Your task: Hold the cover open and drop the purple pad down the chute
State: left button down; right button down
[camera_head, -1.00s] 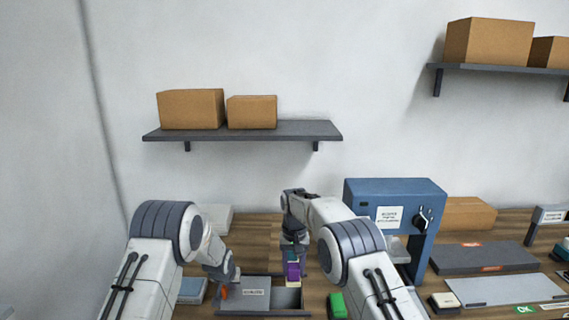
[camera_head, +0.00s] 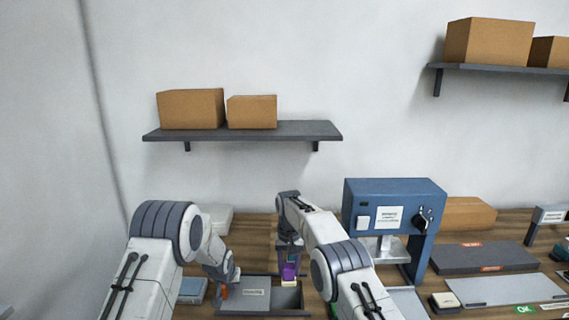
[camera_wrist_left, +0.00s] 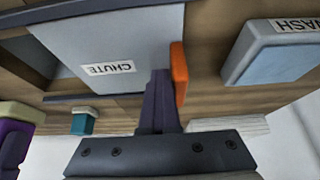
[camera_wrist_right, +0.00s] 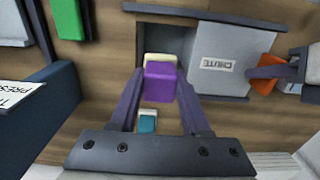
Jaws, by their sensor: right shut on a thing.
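The purple pad (camera_head: 289,270), with a cream underside, is held between the fingers of my right gripper (camera_wrist_right: 160,88). In the right wrist view the pad (camera_wrist_right: 160,82) overlaps the dark chute opening (camera_wrist_right: 163,38), but its height above it is hard to tell. The grey cover (camera_head: 240,299), labelled CHUTE, lies to one side of the opening, which is uncovered. It has an orange tab (camera_wrist_left: 179,72) at its edge. My left gripper (camera_wrist_left: 160,78) has its fingers together right beside this tab, with no clear grip on it.
A teal pad (camera_wrist_right: 147,121) lies on the table behind the chute. A blue press (camera_head: 395,205) stands to the right. A green pad (camera_wrist_right: 66,18) lies at the right side. A blue-grey WASH box (camera_wrist_left: 275,55) sits left of the chute.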

aim_at(290, 280)
jog(key=shift+s+d+f, duration=0.15)
jog(key=shift+s+f, duration=0.05)
jog(key=shift+f, duration=0.6)
jog(key=shift+s+d+f, duration=0.1)
jog(key=shift+s+f, duration=0.05)
jog(key=shift+f, duration=0.6)
grip_release()
jog(key=shift+r, duration=3.5)
